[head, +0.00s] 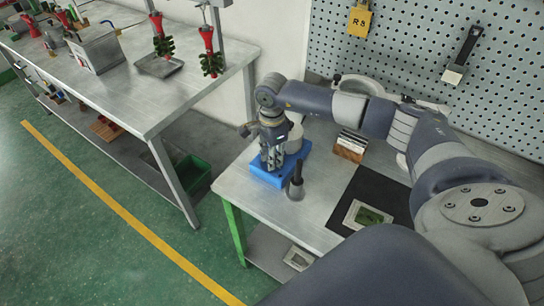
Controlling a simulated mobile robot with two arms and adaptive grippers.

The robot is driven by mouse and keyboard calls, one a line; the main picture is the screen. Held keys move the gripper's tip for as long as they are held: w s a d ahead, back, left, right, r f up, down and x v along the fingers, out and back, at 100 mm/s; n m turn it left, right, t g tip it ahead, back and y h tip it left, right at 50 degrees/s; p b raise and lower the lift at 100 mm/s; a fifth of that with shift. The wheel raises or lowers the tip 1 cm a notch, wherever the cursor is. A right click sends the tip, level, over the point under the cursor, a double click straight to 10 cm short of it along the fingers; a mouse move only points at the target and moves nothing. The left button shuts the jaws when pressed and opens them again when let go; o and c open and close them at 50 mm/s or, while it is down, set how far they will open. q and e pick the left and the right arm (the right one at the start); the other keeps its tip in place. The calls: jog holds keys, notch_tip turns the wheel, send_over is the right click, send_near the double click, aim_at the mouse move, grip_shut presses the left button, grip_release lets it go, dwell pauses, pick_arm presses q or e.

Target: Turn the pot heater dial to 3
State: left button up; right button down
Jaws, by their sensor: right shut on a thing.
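My right gripper (272,166) reaches in from the right and points down at the front left part of the heater. Its fingers are closed on a small part there, which I take to be the dial. The fingers cover the dial, so its marks and setting cannot be read. My left gripper is out of view.
A dark-handled tool (295,186) stands just in front of the heater. A wooden block with slotted plates (350,146) is to its right. A black mat (379,190) holds a framed green piece (368,215). A pegboard (400,55) rises behind. The bench's front left is clear.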

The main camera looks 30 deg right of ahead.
jog(key=m+b, duration=0.1)
jog(key=m, duration=0.2)
jog(key=shift+f, duration=0.1)
jog(key=m+b, duration=0.2)
jog(key=m, duration=0.2)
jog(key=shift+m, duration=0.4)
jog(key=m+b, duration=0.1)
jog(key=m, duration=0.8)
jog(key=shift+b, duration=0.3)
jog(key=m, duration=0.4)
jog(key=shift+m, duration=0.3)
jog(key=m, duration=0.9)
jog(key=shift+p, duration=0.3)
jog(key=shift+m+p, duration=0.4)
jog(key=shift+m, duration=1.9)
